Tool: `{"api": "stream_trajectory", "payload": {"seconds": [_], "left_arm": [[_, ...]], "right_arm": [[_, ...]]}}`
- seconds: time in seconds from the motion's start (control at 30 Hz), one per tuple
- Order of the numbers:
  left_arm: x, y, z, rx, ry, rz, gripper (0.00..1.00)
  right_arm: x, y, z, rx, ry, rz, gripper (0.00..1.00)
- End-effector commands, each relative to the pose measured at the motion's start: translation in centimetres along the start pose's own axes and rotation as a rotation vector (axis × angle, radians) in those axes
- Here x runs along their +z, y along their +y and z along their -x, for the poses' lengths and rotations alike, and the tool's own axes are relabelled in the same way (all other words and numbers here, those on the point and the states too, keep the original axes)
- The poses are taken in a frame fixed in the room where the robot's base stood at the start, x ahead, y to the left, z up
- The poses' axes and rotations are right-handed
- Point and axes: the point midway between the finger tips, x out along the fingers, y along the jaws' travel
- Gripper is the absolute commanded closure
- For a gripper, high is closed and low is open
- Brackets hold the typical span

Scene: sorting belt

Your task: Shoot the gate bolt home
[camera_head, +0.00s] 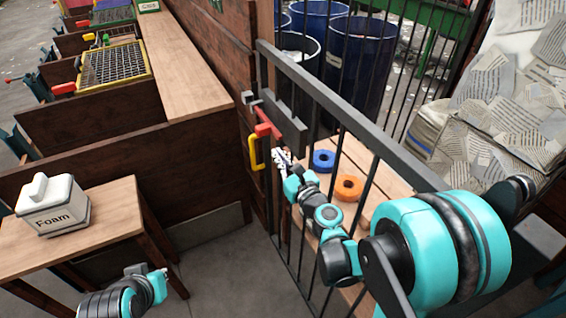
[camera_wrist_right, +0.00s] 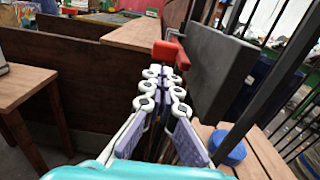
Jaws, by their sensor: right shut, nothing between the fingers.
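The gate (camera_head: 340,110) is a dark barred frame running from the upper middle toward the right. Its bolt has a red handle (camera_head: 266,131) beside a dark lock plate (camera_head: 284,118), near the wooden post; the red handle also shows in the right wrist view (camera_wrist_right: 171,52). A yellow pull handle (camera_head: 254,152) sits just left of it. My right gripper (camera_head: 283,157) is shut and empty, just below the red handle. In the right wrist view its fingertips (camera_wrist_right: 166,74) point at the red part; I cannot tell whether they touch. Only part of my left arm shows, without its fingers.
A blue ring (camera_head: 323,159) and an orange ring (camera_head: 348,187) lie on a wooden bench behind the bars. A Foam box (camera_head: 53,208) stands on a small table at left. Blue barrels (camera_head: 358,60) and a paper heap (camera_head: 500,110) are beyond the gate.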

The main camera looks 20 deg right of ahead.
Motion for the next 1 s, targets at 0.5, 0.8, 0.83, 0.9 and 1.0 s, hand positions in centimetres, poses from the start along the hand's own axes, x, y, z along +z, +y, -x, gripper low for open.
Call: {"api": "stream_trajectory", "payload": {"seconds": [0.5,0.8,0.83,0.9,1.0], "left_arm": [[1.3,0.0,-1.8,0.000,0.000,0.000,1.00],[1.3,0.0,-1.8,0.000,0.000,0.000,1.00],[1.3,0.0,-1.8,0.000,0.000,0.000,1.00],[1.3,0.0,-1.8,0.000,0.000,0.000,1.00],[1.3,0.0,-1.9,0.000,0.000,0.000,1.00]], "right_arm": [[-0.1,0.1,-8.6,0.001,0.000,0.001,1.00],[0.0,0.1,-9.0,0.001,0.000,0.001,1.00],[0.0,0.1,-9.0,0.001,0.000,0.001,1.00],[0.0,0.0,-9.0,0.001,0.000,0.001,1.00],[0.0,0.1,-9.6,0.001,0.000,0.001,1.00]]}}
